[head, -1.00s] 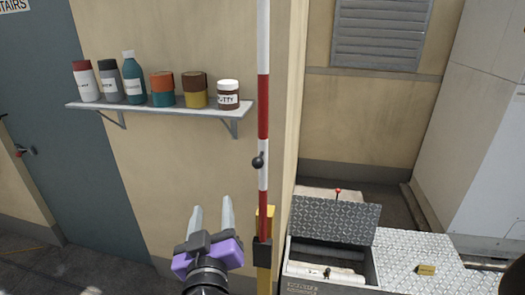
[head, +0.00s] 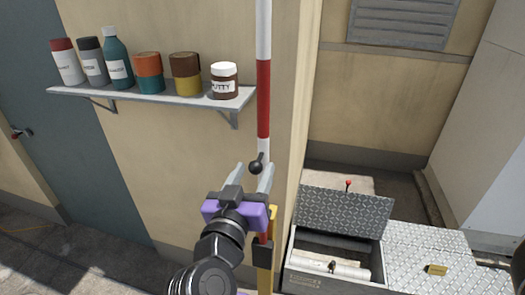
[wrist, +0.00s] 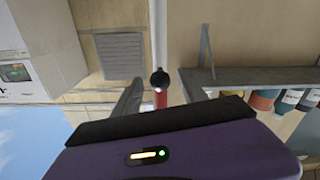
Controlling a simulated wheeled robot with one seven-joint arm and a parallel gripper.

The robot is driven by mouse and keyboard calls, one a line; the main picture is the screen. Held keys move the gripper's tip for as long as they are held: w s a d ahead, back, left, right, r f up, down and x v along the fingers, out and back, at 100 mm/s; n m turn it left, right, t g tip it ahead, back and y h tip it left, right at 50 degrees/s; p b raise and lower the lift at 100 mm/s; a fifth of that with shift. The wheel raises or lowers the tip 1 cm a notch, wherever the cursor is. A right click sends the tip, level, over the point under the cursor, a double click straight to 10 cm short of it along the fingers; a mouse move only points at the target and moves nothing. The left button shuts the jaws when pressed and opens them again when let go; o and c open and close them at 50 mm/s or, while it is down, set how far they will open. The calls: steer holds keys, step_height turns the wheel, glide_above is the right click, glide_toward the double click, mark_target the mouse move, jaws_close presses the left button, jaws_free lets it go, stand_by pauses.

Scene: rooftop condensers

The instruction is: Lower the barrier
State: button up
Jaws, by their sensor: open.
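The barrier is a red and white striped pole (head: 263,95) standing upright beside the wall corner, on a yellow post (head: 265,280). A black ball knob (head: 256,166) sticks out from the pole. My gripper (head: 253,178) is open, with a finger to each side of the knob in the head view. In the wrist view the knob (wrist: 160,79) shows just beyond and between the open fingers (wrist: 160,95). I cannot tell whether the fingers touch it. My gripper and arm hide part of the lower pole.
A wall shelf (head: 160,98) with several jars and bottles is left of the pole; a putty jar (head: 223,82) stands nearest to it. An open metal box (head: 335,275) with a raised lid is at lower right. A grey door (head: 60,130) is at far left.

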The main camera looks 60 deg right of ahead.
mark_target(261, 154)
steer(key=p+x, duration=0.1)
steer(key=x, duration=0.5)
steer(key=shift+w+d+p, duration=0.1)
steer(key=shift+d+p, duration=0.15)
steer(key=shift+p, duration=0.15)
jaws_close()
stand_by(1.0)
